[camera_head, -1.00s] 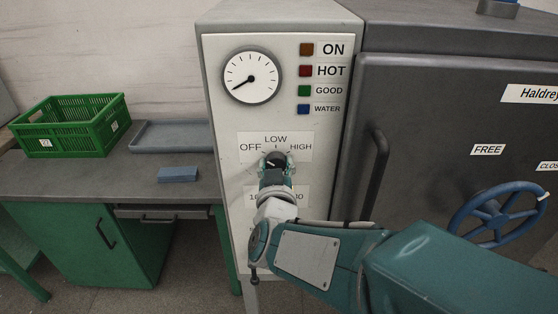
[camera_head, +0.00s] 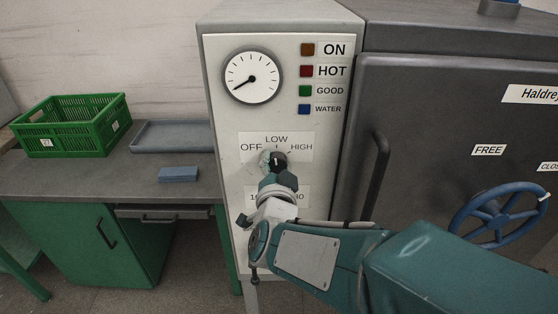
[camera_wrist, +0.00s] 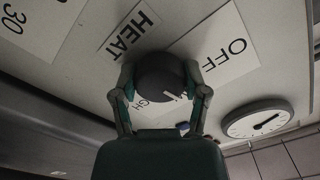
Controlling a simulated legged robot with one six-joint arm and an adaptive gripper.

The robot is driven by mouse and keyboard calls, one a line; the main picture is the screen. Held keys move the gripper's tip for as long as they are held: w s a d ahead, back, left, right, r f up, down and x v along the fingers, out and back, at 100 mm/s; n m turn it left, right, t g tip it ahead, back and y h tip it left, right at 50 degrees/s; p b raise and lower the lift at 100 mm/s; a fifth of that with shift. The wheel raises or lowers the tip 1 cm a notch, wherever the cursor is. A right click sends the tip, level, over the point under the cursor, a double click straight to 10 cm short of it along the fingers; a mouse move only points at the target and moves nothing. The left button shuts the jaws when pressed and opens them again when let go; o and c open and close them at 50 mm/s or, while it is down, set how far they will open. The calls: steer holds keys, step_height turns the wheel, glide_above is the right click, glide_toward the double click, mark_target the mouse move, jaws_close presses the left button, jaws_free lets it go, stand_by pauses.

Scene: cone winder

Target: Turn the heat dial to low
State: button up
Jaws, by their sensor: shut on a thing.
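The heat dial (camera_head: 279,158) is a dark round knob on the pale control panel, under the words OFF, LOW and HIGH. My gripper (camera_head: 274,162) is shut on it, in front of the panel. In the wrist view the two fingers of my gripper (camera_wrist: 160,88) press on opposite sides of the dial (camera_wrist: 158,72). The dial's white mark there points down and right, between the HIGH and OFF lettering. The LOW word is not readable in that view, but it shows above the dial in the head view.
A round gauge (camera_head: 251,77) and several coloured lamps sit above the dial. To the right are a dark door with a vertical handle (camera_head: 377,170) and a blue handwheel (camera_head: 497,214). A bench on the left holds a green crate (camera_head: 70,126), a grey tray (camera_head: 172,136) and a blue block (camera_head: 178,174).

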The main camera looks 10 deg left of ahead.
steer(key=shift+f+m, duration=0.1)
steer(key=shift+m, duration=0.5)
steer(key=o, duration=1.1)
steer(key=shift+o, duration=0.2)
steer(key=v, duration=1.2)
steer(key=shift+a, duration=0.15)
